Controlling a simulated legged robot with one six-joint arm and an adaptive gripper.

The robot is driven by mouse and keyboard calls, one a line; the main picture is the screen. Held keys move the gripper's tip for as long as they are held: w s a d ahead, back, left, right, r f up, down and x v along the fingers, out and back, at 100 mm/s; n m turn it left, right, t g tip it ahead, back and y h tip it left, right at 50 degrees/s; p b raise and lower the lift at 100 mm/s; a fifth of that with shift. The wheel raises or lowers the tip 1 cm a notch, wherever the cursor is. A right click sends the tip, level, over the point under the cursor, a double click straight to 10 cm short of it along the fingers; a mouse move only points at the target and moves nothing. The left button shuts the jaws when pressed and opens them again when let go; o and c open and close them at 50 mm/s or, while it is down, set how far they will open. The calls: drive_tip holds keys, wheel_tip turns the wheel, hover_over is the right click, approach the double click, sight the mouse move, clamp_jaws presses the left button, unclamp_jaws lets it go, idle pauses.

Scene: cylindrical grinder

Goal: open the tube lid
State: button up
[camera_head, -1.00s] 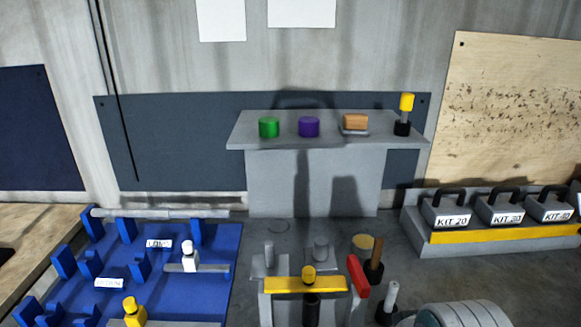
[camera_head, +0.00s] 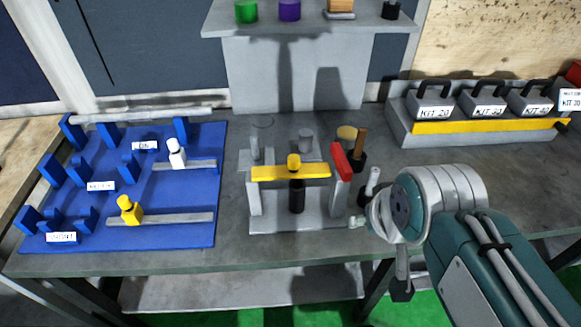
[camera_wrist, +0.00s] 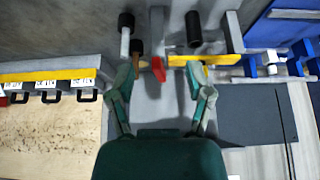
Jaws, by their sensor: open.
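A grey stand (camera_head: 255,198) holds a yellow crossbar (camera_head: 270,173) with a yellow knob (camera_head: 294,161) on top. A black upright tube (camera_head: 297,197) is at the bar's middle, and a red lever (camera_head: 341,161) is tilted at its right end. I cannot tell for certain which part is the tube lid. My gripper (camera_wrist: 163,78) is open and empty in the wrist view. The red lever (camera_wrist: 158,69) shows between its fingertips and the yellow bar (camera_wrist: 215,60) near the right one; contact cannot be told. The black tube (camera_wrist: 193,30) lies beyond the bar.
A blue rack (camera_head: 115,235) with a white and a yellow piece stands left. Handled kit weights (camera_head: 434,108) sit in a grey tray at the right. Dark-handled tools (camera_head: 359,150) stand just right of the red lever. A grey shelf (camera_head: 265,25) is behind.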

drive_tip(key=w+a+r+n, duration=0.1)
drive_tip(key=w+a+r, duration=0.15)
drive_tip(key=w, duration=0.65)
drive_tip(key=n+g+y, duration=0.1)
drive_tip(key=n, duration=0.1)
approach(294, 159)
drive_tip(key=x, duration=1.1)
drive_tip(key=shift+w+f, duration=0.1)
drive_tip(key=shift+f, duration=0.2)
clamp_jaws()
